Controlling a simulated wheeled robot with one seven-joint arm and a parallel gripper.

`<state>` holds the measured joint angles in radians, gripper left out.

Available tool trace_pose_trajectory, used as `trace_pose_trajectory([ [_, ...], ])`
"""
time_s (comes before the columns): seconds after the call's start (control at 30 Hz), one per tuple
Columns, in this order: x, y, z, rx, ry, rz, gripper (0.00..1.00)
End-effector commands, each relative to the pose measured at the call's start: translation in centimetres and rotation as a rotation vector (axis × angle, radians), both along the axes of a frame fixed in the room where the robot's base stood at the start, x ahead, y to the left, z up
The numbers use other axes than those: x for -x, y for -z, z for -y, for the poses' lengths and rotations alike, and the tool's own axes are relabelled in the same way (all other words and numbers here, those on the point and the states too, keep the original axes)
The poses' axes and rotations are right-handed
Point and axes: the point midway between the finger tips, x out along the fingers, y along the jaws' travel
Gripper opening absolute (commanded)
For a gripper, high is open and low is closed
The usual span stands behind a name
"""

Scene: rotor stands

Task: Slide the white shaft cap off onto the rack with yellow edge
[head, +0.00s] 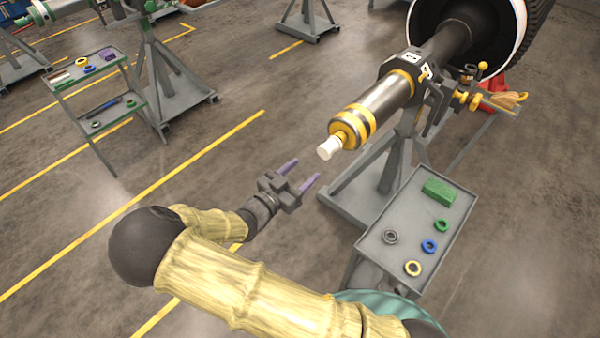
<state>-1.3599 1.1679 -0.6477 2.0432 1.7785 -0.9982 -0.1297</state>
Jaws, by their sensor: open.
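The white shaft cap (327,148) sits on the near, lower end of a steel shaft (392,93) with yellow bands, held by a grey stand. My gripper (306,169) is open and empty, its two purple fingers pointing up and right. In the picture it is just below and left of the cap, apart from it. A small rack (497,107) beside the stand, right of the shaft, seems to have a yellowish edge and carries an orange-brown item. I cannot make out its edge clearly.
A grey cart (373,243) at lower right bears a green block (440,191) and several rings. The stand's grey base (350,200) spreads below the shaft. Another cart (75,77) stands at upper left. Floor left of my gripper is clear.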

Motion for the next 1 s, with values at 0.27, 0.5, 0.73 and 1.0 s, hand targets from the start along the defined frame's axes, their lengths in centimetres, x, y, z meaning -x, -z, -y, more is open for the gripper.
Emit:
trace_pose_trajectory([
  [0.27,-0.8,0.0,0.6,-0.001,0.000,-0.001,0.56],
  [0.5,-2.9,0.1,2.3,0.001,0.001,-0.001,0.56],
  [0.73,-5.1,0.1,4.0,-0.002,0.002,-0.002,0.56],
  [1.0,-7.3,0.2,5.8,-0.002,0.001,-0.003,0.56],
])
